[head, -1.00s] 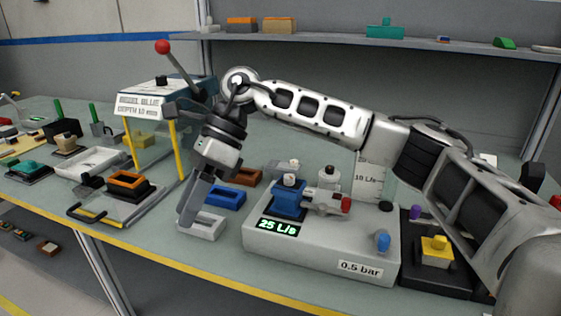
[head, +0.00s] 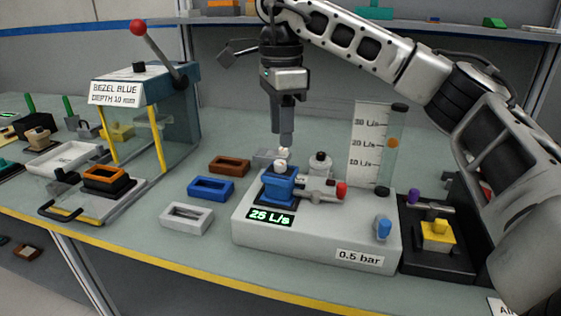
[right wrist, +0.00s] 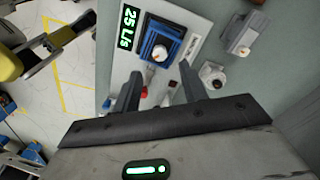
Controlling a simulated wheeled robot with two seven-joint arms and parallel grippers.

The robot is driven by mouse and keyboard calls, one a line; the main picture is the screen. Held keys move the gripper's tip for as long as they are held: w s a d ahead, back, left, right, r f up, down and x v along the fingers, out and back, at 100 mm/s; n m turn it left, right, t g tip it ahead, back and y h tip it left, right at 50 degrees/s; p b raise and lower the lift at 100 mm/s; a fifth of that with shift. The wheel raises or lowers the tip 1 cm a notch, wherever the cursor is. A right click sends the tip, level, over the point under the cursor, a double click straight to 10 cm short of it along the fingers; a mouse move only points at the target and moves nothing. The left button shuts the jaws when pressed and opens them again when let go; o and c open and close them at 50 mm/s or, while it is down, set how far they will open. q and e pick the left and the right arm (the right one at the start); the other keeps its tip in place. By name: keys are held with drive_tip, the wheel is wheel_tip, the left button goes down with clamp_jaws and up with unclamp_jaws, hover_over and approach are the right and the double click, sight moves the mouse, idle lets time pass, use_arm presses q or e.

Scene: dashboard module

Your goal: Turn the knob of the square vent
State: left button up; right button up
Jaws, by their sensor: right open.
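A square blue vent (head: 279,187) with a white knob (head: 282,165) on top sits on the grey test box (head: 325,230). My right gripper (head: 286,143) points down just above and behind this knob in the head view. In the right wrist view the blue vent (right wrist: 153,36) and its knob (right wrist: 159,52) lie beyond the open fingertips (right wrist: 161,76), with nothing between the fingers at their tips. I cannot tell the exact height above the knob. My left gripper is not in view.
A red-tipped clamp (head: 341,189) is beside the vent. A clear flow tube (head: 391,150) rises at the right. Blue (head: 211,188), white and brown bezels lie left.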

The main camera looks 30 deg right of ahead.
sight(281, 162)
wheel_tip(281, 162, down, 6)
drive_tip(key=shift+f, duration=0.1)
drive_tip(key=shift+c, duration=0.3)
clamp_jaws()
